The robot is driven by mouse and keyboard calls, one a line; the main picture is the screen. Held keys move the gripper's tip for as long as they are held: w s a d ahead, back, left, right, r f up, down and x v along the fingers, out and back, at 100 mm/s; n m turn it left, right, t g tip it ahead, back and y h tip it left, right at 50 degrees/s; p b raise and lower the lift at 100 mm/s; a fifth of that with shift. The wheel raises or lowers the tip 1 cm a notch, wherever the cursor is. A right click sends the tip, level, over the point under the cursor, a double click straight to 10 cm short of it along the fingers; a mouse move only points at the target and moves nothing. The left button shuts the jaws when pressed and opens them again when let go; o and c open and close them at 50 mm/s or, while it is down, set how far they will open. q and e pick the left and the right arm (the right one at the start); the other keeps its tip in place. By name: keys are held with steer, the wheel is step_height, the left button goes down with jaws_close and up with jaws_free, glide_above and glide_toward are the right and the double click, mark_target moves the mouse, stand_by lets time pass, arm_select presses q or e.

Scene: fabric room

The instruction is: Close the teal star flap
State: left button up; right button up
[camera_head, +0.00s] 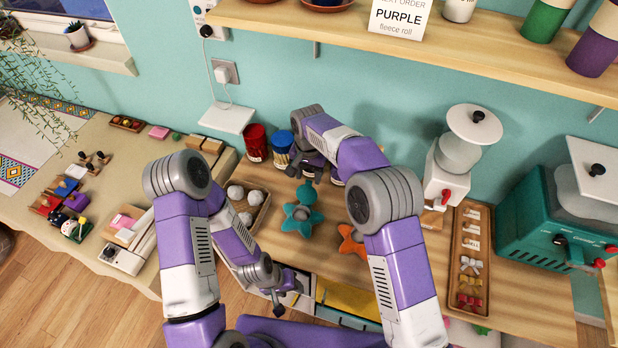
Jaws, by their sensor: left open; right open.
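The teal star (300,224) lies on the wooden worktop, left of an orange star. A rounded teal piece (307,193) stands up at its back edge, and a greyish round area shows in its middle; the piece looks like the raised flap. My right gripper (308,178) is open, just behind and above this piece; I cannot tell whether they touch. My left gripper (284,300) is open and empty, low at the front edge of the worktop, apart from the star.
The orange star (352,243) lies close on the right. A tray of white balls (246,205) is on the left. Red (255,142) and blue (282,148) cans stand behind. A wooden tray of bows (469,262) and a white-and-red machine (449,172) are farther right.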

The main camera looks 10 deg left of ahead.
steer(key=shift+f, duration=1.1)
steer(key=shift+c, duration=0.3)
jaws_close()
